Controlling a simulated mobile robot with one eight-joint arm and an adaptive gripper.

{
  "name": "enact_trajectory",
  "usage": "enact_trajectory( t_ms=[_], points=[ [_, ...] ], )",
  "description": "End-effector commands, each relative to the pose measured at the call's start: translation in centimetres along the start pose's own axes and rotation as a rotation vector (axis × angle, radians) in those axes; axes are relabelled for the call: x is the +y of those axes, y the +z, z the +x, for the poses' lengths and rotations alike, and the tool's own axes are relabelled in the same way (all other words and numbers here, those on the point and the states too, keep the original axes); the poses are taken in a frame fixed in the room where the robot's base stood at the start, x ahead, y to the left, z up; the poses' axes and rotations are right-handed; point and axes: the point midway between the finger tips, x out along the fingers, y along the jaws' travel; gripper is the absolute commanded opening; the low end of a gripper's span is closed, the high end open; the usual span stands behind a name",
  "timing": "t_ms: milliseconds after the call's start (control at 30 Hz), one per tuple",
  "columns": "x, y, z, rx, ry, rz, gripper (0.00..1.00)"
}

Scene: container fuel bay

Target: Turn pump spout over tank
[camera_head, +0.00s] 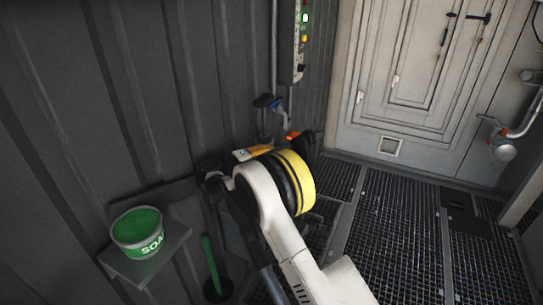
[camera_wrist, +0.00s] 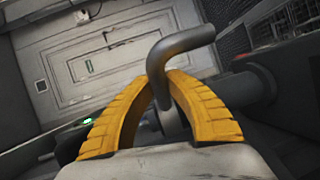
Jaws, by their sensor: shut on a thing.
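In the wrist view, my gripper's (camera_wrist: 165,90) two yellow, ridged fingers arch together and are shut on a bent grey pipe, which looks like the pump spout (camera_wrist: 186,44). The pipe rises between the fingertips and bends over to the right. In the head view, my white arm with its yellow and black joint reaches toward the ribbed wall. It hides most of my gripper and what it holds. I cannot make out the tank for certain in either view.
A green soap bucket (camera_head: 138,231) stands on a small wall shelf (camera_head: 172,249) at the left. A control box (camera_head: 297,42) with a green light hangs on the wall. A pale panelled door (camera_head: 428,65) is at the back. Dark floor grating (camera_head: 395,235) lies clear at the right.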

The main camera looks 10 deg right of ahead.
Motion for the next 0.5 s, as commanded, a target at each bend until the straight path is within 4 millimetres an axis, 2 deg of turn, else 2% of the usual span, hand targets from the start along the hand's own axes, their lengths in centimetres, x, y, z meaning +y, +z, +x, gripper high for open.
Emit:
enact_trajectory(
  t_ms=[133, 167, 233, 500],
  points=[
    [0.07, -0.09, 0.00, 0.003, 0.001, 0.000, 0.00],
    [0.07, -0.09, 0.00, 0.003, 0.001, 0.000, 0.19],
    [0.07, -0.08, 0.01, 0.003, 0.001, 0.000, 0.40],
    [0.06, -0.04, 0.01, 0.002, 0.000, 0.000, 0.40]
  ],
)
